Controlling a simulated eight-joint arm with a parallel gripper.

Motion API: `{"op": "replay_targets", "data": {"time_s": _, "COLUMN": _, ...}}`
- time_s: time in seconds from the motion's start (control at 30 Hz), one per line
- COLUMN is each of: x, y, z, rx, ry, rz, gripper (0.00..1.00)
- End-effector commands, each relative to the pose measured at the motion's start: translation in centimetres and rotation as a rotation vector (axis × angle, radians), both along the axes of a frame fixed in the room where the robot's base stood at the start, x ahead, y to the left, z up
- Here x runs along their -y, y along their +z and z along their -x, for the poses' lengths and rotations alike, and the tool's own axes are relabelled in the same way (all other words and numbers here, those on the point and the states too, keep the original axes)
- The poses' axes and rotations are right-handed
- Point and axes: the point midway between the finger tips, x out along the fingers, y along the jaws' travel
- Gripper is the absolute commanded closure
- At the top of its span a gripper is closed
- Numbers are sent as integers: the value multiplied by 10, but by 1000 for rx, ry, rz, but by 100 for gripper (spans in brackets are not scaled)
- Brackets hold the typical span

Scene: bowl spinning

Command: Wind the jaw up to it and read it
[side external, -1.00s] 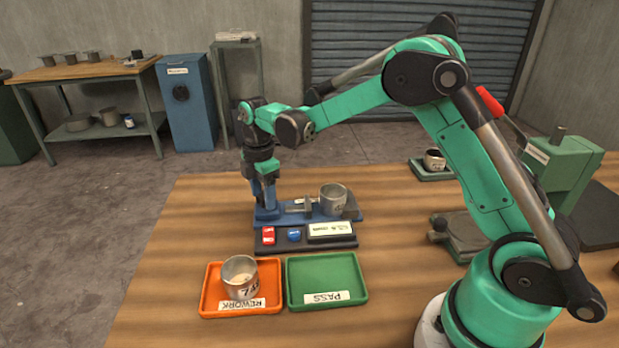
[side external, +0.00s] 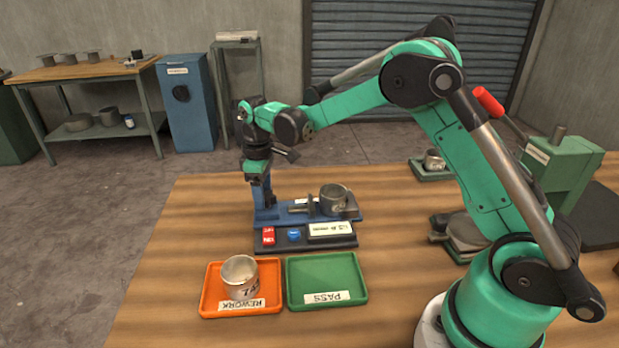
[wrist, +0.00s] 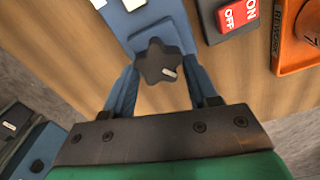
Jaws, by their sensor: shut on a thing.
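A blue measuring fixture (side external: 288,217) stands on the wooden bench. A grey metal bowl (side external: 334,199) sits at its right end against a dark block. The sliding jaw (side external: 311,207) is just left of the bowl; whether it touches I cannot tell. My gripper (side external: 265,206) points down at the fixture's left end. In the wrist view my gripper's blue fingers (wrist: 160,80) are shut on a dark star-shaped knob (wrist: 155,58) with a pale mark. A readout (side external: 330,230) on the front panel is lit, its digits too small to read.
The front panel carries a red switch (side external: 268,236) and a blue button (side external: 294,236). An orange REWORK tray (side external: 208,300) holds another bowl (side external: 240,277). The green PASS tray (side external: 325,280) is empty. A third bowl (side external: 434,160) sits at the back right.

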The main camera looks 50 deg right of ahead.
Motion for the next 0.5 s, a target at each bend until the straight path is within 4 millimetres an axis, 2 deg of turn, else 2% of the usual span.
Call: {"op": "replay_targets", "data": {"time_s": 0.5, "x": 2, "y": 1, "z": -1, "rx": 0, "ry": -488, "rz": -1, "gripper": 100}}
